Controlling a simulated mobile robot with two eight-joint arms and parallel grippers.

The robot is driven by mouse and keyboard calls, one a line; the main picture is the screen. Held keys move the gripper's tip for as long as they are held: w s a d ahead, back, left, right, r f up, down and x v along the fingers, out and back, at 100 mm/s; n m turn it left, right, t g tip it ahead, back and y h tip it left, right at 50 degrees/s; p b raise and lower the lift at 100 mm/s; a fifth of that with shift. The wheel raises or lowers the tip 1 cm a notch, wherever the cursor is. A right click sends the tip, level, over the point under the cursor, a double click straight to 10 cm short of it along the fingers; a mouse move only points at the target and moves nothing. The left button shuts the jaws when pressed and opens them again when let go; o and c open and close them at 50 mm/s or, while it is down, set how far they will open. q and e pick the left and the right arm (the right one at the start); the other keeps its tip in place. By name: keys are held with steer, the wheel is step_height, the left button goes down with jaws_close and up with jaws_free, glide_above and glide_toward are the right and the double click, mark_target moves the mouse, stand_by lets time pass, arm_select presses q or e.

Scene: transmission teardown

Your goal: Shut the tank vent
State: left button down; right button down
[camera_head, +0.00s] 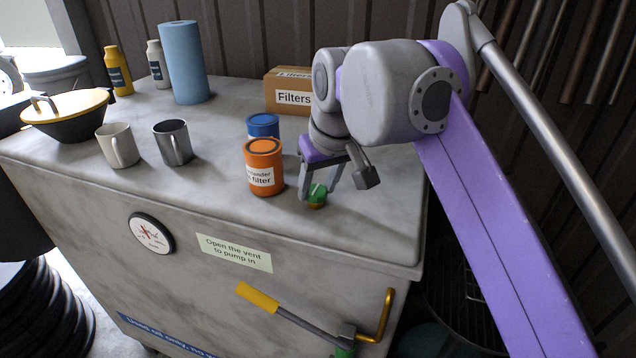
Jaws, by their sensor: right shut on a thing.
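The tank is a large grey worktop-height box (370,235) with a mottled top. A small green vent knob (317,198) with a brass-coloured base stands near the right front part of its top. My right gripper (319,190) reaches down from the right and is shut on the vent knob, with a finger on either side. I cannot tell from this view whether the vent is open or shut. A label (234,252) on the tank's front reads "Open the vent to pump in". My left gripper is not in view.
An orange filter can (263,168) stands close left of my right gripper, with a blue can (262,126) behind it. A Filters box (290,97) is farther back. Two mugs (173,143) stand left. A yellow-handled lever (259,298) and gauge (151,233) are on the front.

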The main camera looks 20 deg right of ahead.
steer(key=shift+a+r+m+h+p, duration=0.2)
steer(key=shift+m+h+p, duration=0.2)
steer(key=shift+m+p, duration=0.65)
steer(key=m+h+p, duration=0.1)
steer(key=m+p, duration=0.1)
steer(key=m, duration=0.1)
steer(key=m+g+h+p, duration=0.1)
steer(key=m+p, duration=0.1)
steer(key=m, duration=0.1)
steer(key=m+h+p, duration=0.1)
steer(key=m+p, duration=0.2)
steer(key=m, duration=0.1)
steer(key=shift+w+a+g, duration=0.3)
steer(key=m+g+h+p, duration=0.1)
steer(key=m, duration=0.2)
steer(key=shift+w, duration=0.1)
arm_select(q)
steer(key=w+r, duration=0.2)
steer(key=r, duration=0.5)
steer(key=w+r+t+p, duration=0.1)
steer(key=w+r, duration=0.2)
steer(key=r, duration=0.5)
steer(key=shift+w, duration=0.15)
arm_select(e)
steer(key=shift+f+m+g, duration=0.1)
steer(key=shift+m+g, duration=0.3)
steer(key=shift+m, duration=0.85)
steer(key=shift+c, duration=1.8)
jaws_free()
steer(key=shift+f, duration=0.1)
